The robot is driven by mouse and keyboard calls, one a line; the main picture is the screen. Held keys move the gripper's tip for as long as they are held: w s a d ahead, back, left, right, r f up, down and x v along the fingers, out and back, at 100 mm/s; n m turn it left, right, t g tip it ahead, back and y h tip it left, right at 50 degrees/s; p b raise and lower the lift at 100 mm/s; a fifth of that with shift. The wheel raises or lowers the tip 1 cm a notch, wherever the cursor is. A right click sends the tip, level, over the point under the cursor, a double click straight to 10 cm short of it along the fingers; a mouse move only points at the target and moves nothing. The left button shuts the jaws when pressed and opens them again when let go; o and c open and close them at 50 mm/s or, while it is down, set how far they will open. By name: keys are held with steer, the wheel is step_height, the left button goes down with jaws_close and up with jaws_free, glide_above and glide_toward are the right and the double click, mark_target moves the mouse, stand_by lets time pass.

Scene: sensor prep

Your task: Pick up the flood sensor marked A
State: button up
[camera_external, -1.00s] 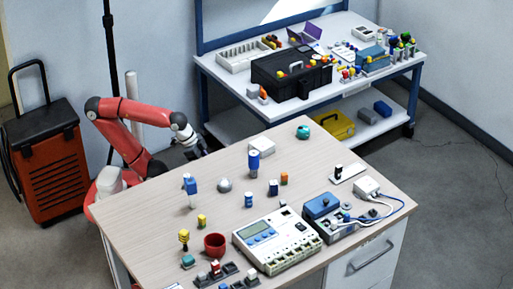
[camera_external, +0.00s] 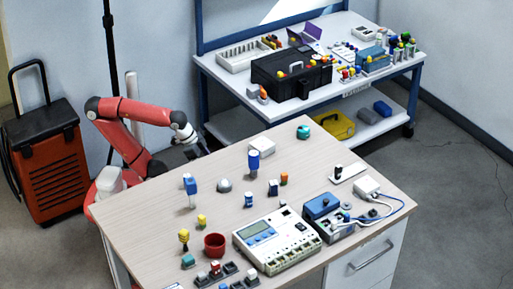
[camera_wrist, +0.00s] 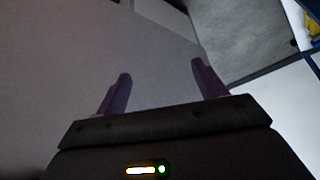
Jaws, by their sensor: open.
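My gripper (camera_external: 203,152) is open and empty at the far left edge of the wooden table (camera_external: 140,215), beside the table top and apart from everything on it. In the wrist view its two fingers (camera_wrist: 160,75) stand wide apart with only dim, plain surfaces beyond. No letter A is readable, so I cannot tell which item is the flood sensor. Small devices on the table include a blue-topped one (camera_external: 190,184), another blue-topped one (camera_external: 254,161), a grey-white dome (camera_external: 224,185) and a teal rounded one (camera_external: 303,132).
A red cup (camera_external: 214,246), a large white meter box (camera_external: 276,243) and a blue-and-grey unit with cables (camera_external: 322,206) fill the table's near part. Several small blocks stand around them. A second bench (camera_external: 222,82) with a black toolbox (camera_external: 291,79) is behind.

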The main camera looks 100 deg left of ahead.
step_height(320, 180, up, 28)
steer(key=w, duration=0.2)
steer(key=n+y+p, duration=0.3)
steer(key=n, duration=0.4)
glide_above(303, 128)
steer(key=s+d, duration=0.2)
steer(key=d, duration=0.1)
steer(key=shift+f, duration=2.85)
steer(key=shift+g, duration=0.3)
steer(key=x, duration=0.2)
steer(key=b+x, duration=0.1)
steer(key=x, duration=0.2)
steer(key=s+a+b+x, duration=0.1)
steer(key=x, duration=0.1)
steer(key=shift+w+f, duration=0.15)
steer(key=shift+f, duration=0.3)
steer(key=c, duration=1.1)
